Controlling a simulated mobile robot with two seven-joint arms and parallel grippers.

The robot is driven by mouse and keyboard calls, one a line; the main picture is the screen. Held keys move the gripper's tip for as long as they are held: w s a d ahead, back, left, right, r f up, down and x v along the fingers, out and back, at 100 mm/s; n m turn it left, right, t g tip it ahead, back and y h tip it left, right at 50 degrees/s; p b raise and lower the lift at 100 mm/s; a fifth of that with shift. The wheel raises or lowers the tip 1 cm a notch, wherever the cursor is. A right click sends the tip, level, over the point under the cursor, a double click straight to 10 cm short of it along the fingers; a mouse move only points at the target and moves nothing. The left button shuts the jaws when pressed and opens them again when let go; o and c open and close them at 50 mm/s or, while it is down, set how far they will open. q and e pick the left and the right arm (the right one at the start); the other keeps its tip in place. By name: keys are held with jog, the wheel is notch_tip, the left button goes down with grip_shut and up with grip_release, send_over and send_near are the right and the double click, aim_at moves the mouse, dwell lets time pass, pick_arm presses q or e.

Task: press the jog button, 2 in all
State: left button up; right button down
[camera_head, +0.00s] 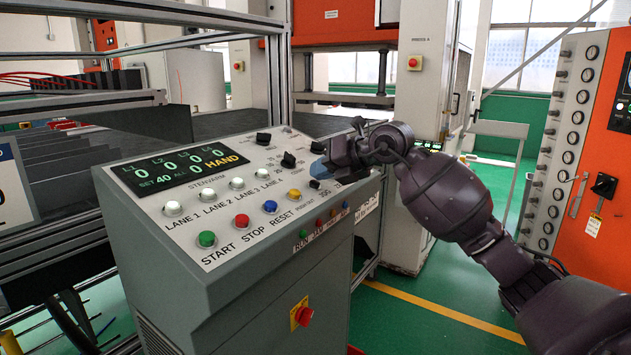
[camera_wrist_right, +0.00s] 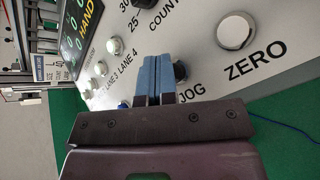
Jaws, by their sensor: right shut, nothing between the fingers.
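The grey control panel (camera_head: 150,225) has a sloped white face with a row of coloured push buttons. The jog button (camera_wrist_right: 180,70) is a dark round knob above the JOG label in the right wrist view. In the head view a dark button (camera_head: 314,184) at the right end of the row, just below my fingertips, appears to be it. My right gripper (camera_head: 319,171) is shut and empty, its blue fingertips (camera_wrist_right: 158,62) close beside the jog button. I cannot tell whether they touch it. My left gripper is not in view.
The panel display (camera_head: 180,170) shows zeros, SET 40 and HAND. The yellow (camera_head: 294,195), blue (camera_head: 270,206), red (camera_head: 242,220) and green (camera_head: 207,239) buttons run leftward from the jog button. A white ZERO button (camera_wrist_right: 235,33) and several dark knobs are also nearby.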

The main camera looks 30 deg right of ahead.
jog(key=shift+s+d+r+p, duration=0.1)
jog(key=shift+s+r+p, duration=0.15)
jog(key=shift+r, duration=0.35)
jog(key=shift+r, duration=0.1)
jog(key=shift+r, duration=0.3)
jog(key=r+p, duration=0.1)
jog(key=r, duration=0.1)
jog(key=s+r+p, duration=0.1)
jog(key=r, duration=0.1)
jog(key=shift+s+d+p, duration=0.1)
jog(key=shift+d+p, duration=0.15)
jog(key=shift+p, duration=0.1)
dwell(0.4)
